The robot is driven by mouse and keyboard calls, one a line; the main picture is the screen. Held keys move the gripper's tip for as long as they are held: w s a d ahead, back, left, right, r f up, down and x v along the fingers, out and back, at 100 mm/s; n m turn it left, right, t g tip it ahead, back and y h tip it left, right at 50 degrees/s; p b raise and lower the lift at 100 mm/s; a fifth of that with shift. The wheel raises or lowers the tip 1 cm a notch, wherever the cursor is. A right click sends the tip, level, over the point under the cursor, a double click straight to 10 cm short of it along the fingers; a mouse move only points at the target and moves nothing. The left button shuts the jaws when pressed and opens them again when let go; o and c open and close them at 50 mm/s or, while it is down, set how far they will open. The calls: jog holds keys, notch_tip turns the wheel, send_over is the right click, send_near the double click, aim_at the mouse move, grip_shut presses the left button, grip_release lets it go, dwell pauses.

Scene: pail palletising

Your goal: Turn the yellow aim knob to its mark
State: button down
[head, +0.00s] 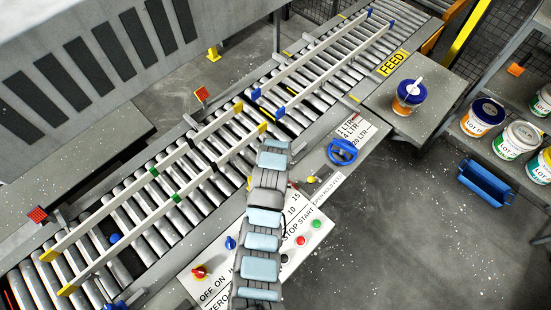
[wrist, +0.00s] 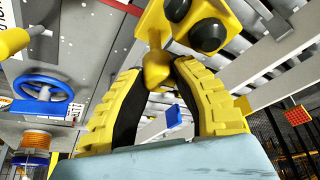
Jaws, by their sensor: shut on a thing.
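The yellow aim knob (wrist: 155,76) shows in the wrist view between my fingertips, below a yellow block with dark round ends (wrist: 192,24). My gripper (wrist: 160,68) has yellow ridged fingers with black inner pads. Its tips are closed on the knob, one on each side. The knob's mark cannot be made out. In the head view my gripper (head: 273,147) is at the near edge of the roller conveyor, by the yellow rail ends, and the held knob is hidden there.
A blue handwheel (head: 342,152) stands on the panel right of my gripper; it also shows in the wrist view (wrist: 44,100). Guide rails (head: 150,172) run along the conveyor. A blue-lidded pail (head: 410,92) stands on the feed table. Several pails sit on the right shelves.

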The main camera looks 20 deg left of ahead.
jog(key=c, duration=0.8)
grip_release()
jog(key=v, duration=1.2)
jog(key=shift+w, duration=0.1)
